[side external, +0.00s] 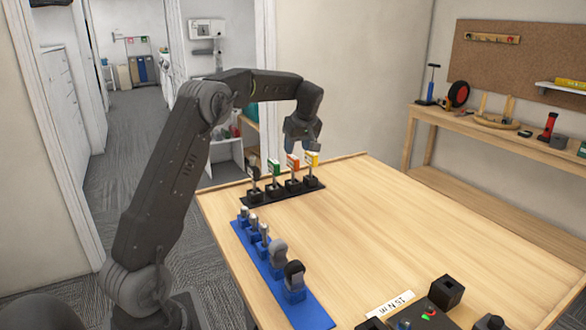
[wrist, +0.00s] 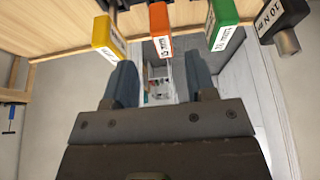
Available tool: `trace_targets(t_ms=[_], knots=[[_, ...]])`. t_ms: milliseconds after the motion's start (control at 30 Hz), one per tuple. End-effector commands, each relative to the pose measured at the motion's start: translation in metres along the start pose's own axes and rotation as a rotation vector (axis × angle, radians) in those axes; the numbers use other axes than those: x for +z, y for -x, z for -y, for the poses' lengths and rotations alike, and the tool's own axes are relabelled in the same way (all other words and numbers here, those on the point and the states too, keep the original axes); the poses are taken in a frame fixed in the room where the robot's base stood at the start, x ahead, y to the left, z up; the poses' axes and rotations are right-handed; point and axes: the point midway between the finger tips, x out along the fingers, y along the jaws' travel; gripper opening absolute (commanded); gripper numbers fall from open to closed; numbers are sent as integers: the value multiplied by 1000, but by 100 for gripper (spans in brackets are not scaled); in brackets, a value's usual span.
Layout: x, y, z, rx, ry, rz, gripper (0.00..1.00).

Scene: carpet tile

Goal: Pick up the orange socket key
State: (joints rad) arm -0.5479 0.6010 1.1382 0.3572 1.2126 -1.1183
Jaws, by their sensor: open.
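The orange socket key (side external: 293,163) stands upright in a black holder, between a green key (side external: 274,168) and a yellow key (side external: 312,159). In the wrist view the orange key (wrist: 160,20) shows at the top, with a white label on its end. My gripper (side external: 303,147) is above the holder row, close over the orange and yellow keys. In the wrist view my gripper (wrist: 163,78) has its two fingers spread with nothing between them. The orange key lies beyond the fingertips there, roughly in line with the gap. No contact shows.
A dark key (wrist: 287,20), marked 10 N m, ends the row beside the green key. A blue rack (side external: 270,268) with several tools lies along the table's left side. A black box (side external: 447,291) and a 15 N m label (side external: 390,304) sit in front. The table's middle is clear.

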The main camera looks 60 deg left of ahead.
Motion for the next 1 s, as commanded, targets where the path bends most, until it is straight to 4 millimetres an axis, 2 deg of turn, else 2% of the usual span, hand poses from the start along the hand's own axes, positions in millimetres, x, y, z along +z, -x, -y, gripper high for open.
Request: trace_targets(t_ms=[167,400,500,767,1000], knots=[[0,-12,1,-1,-1,1,51],[0,-46,4,-1,0,2,51],[0,-54,4,1,-1,1,51],[0,-57,4,3,-1,1,51],[0,-56,4,3,-1,0,29]])
